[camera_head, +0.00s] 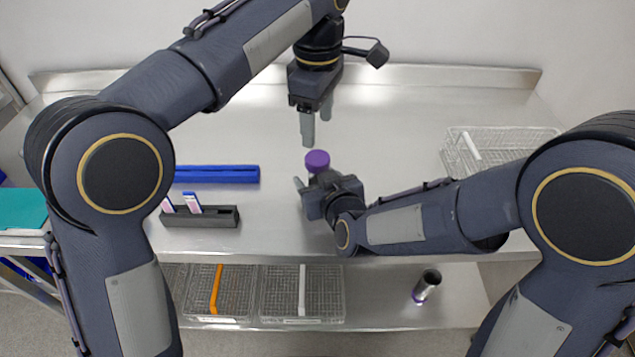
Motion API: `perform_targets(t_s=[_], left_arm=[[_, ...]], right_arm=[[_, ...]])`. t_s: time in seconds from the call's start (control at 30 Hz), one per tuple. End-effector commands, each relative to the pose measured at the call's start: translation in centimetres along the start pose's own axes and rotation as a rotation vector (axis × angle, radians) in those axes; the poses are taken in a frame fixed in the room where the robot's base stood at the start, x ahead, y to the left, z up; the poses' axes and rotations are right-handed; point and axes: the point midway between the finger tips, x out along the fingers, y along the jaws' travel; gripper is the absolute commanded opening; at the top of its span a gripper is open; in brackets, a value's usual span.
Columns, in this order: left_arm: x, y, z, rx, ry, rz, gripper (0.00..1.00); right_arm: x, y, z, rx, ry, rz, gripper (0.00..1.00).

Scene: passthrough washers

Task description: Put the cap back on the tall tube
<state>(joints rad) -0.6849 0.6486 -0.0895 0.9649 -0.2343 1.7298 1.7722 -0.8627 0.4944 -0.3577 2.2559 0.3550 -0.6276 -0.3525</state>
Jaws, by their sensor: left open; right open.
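A round purple cap (317,160) shows near the middle of the table, just beyond my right gripper. What lies beneath it is hidden, so I cannot tell whether it sits on a tube. My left gripper (317,123) is open, pointing down above and behind the cap, apart from it. My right gripper (311,182) is open at the near side of the cap; whether its fingers touch anything is hidden. A metal tube (428,284) with a dark open top and some purple at its base stands on the lower shelf.
On the steel table (390,120), a blue bar (217,174) and a black rack (200,216) with pale slips lie left. A wire basket (490,145) stands right. Below are wire baskets with an orange divider (215,290) and a white divider (302,290).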

Motion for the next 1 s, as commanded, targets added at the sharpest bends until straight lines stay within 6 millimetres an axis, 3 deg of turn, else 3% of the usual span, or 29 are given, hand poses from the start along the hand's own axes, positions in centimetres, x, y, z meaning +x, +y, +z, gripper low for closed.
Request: perform_targets(t_s=[0.2, 0.63, 0.83, 1.0], left_arm=[[0.0, 0.0, 0.0, 0.0, 0.0, 0.0, 0.6], [0.0, 0.0, 0.0, 0.0, 0.0, 0.0, 0.6], [0.04, 0.01, -0.02, 0.038, 0.0, -0.001, 0.6], [0.16, 0.0, 0.0, 0.299, -0.001, -0.006, 0.6]], right_arm=[[-0.01, 0.0, -0.01, 0.0, 0.0, 0.0, 0.56], [-0.02, 0.02, -0.01, 0.0, 0.0, 0.0, 0.0], [-0.03, 0.01, -0.01, 0.0, 0.0, 0.0, 0.0], [-0.03, 0.02, -0.01, 0.0, 0.0, 0.0, 0.0]])
